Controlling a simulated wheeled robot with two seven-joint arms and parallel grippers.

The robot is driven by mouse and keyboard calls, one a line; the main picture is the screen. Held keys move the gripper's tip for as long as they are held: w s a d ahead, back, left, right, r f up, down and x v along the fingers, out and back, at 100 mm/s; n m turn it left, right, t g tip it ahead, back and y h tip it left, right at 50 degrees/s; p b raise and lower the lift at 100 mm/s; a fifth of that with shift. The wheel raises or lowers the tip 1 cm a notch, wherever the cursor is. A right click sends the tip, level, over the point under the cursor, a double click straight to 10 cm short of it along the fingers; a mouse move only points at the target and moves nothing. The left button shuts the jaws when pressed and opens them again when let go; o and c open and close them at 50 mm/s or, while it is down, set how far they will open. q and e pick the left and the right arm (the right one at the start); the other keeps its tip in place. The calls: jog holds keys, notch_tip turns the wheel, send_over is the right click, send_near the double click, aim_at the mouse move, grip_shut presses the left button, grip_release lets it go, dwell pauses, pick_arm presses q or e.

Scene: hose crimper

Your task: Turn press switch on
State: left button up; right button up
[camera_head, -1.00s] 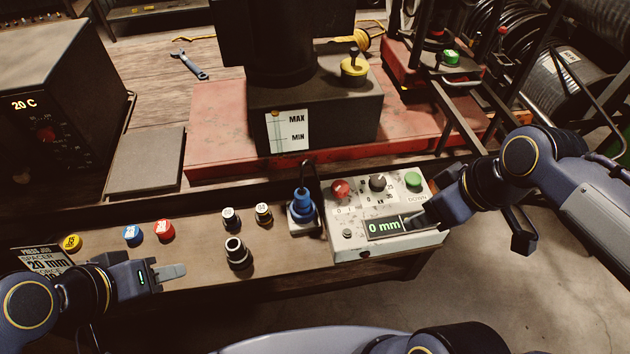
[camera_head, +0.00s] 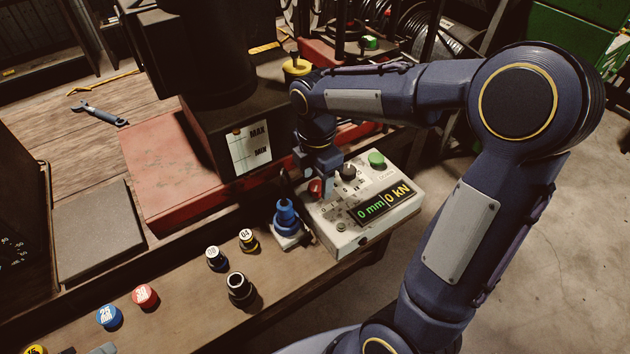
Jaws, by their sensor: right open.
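The white control box (camera_head: 350,238) stands at the right end of the bench. Its lit display (camera_head: 384,202) reads 0 mm and 0 kN. A red control (camera_head: 315,188) is at its left, a black knob (camera_head: 347,172) in the middle and a green button (camera_head: 377,159) at the right. I cannot tell which is the press switch. My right gripper (camera_head: 318,177) points down, open, close above the red control and partly covers it; contact is unclear. Only a grey tip of my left gripper (camera_head: 103,348) shows at the bottom edge.
A blue fitting (camera_head: 286,215) stands beside the box. Dark fittings (camera_head: 239,287) and red and blue capped pieces (camera_head: 145,295) are on the bench. The dark press with a red base (camera_head: 165,185) is behind. Bench front has some free room.

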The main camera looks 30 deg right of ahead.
jog(key=shift+f, duration=0.75)
jog(key=c, duration=1)
